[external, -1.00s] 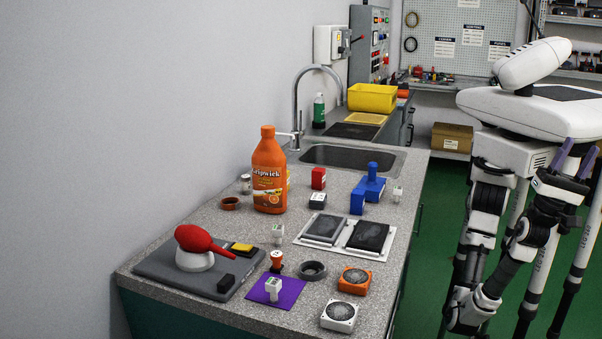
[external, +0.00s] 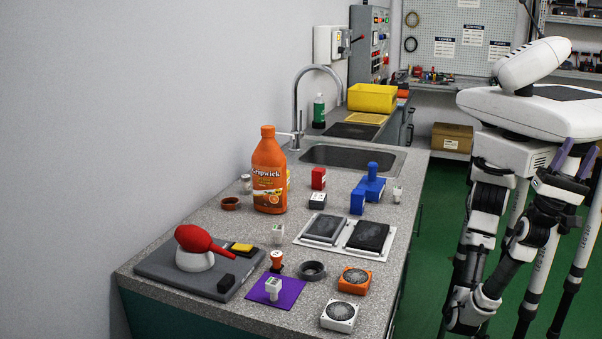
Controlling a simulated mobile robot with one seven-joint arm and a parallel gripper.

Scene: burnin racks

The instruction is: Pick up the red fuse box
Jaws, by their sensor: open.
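The red fuse box (external: 318,178) is a small upright red block with a pale label. It stands on the speckled grey counter (external: 250,318), to the right of the orange bottle and behind a small dark-and-white box. My gripper (external: 576,160) is at the right of the view, at the end of my folded arm. Its two purple fingers point up and are apart, with nothing seen between them. It is well away from the fuse box, off the counter's right side.
An orange bottle (external: 268,178) stands left of the fuse box, and a blue piece (external: 371,184) stands to its right. A white tray (external: 379,257) with two dark pads lies in front. The sink (external: 352,158) is behind. Green floor (external: 432,235) separates the counter from me.

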